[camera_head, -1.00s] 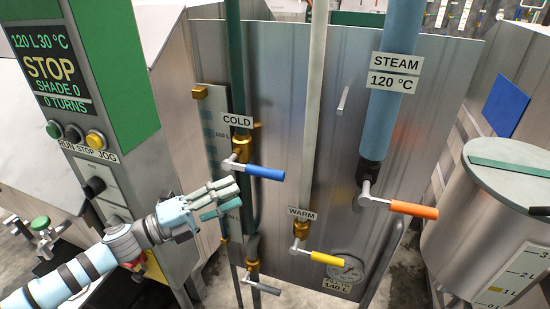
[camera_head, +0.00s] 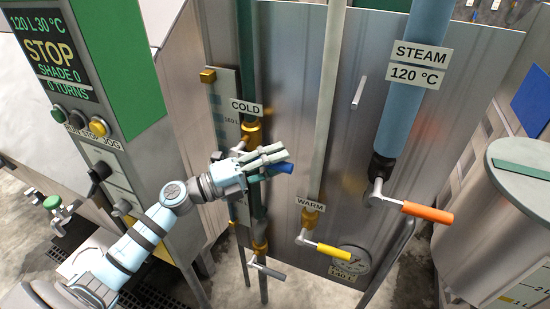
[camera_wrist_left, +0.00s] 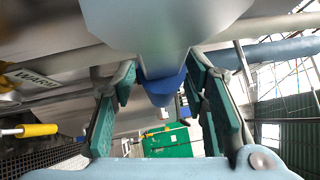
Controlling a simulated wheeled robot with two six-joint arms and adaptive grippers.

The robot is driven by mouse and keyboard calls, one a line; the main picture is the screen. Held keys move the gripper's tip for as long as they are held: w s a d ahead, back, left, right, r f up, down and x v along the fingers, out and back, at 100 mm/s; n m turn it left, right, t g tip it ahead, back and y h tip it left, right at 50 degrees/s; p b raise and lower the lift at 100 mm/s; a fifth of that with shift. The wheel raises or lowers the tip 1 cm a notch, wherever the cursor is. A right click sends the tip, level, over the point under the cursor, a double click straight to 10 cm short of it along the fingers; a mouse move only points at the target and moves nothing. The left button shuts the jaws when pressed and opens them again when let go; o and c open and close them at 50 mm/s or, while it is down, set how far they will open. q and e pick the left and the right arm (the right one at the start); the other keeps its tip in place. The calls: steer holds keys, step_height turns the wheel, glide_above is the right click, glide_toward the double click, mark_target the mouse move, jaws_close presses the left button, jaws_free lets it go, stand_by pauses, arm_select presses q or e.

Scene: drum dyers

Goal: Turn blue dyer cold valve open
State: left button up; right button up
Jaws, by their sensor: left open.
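The blue cold valve handle (camera_head: 284,168) pokes out beyond my left gripper's fingers in the head view; most of its lever is hidden behind them. Its brass valve body (camera_head: 252,132) sits just below the COLD label (camera_head: 246,107). My left gripper (camera_head: 272,158) is open, with its fingers over the handle. In the left wrist view the blue handle (camera_wrist_left: 163,90) shows between the two teal finger pads, with a visible gap to each. I cannot tell whether any finger touches it. My right gripper is not in view.
The yellow WARM handle (camera_head: 334,252), the orange STEAM handle (camera_head: 428,212) and a grey handle (camera_head: 268,270) stick out nearby. The control panel (camera_head: 62,62) stands left of the arm. A metal drum (camera_head: 500,235) stands at right.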

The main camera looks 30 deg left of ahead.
arm_select(q)
steer(key=shift+s, duration=0.25)
steer(key=shift+c, duration=1.3)
jaws_close()
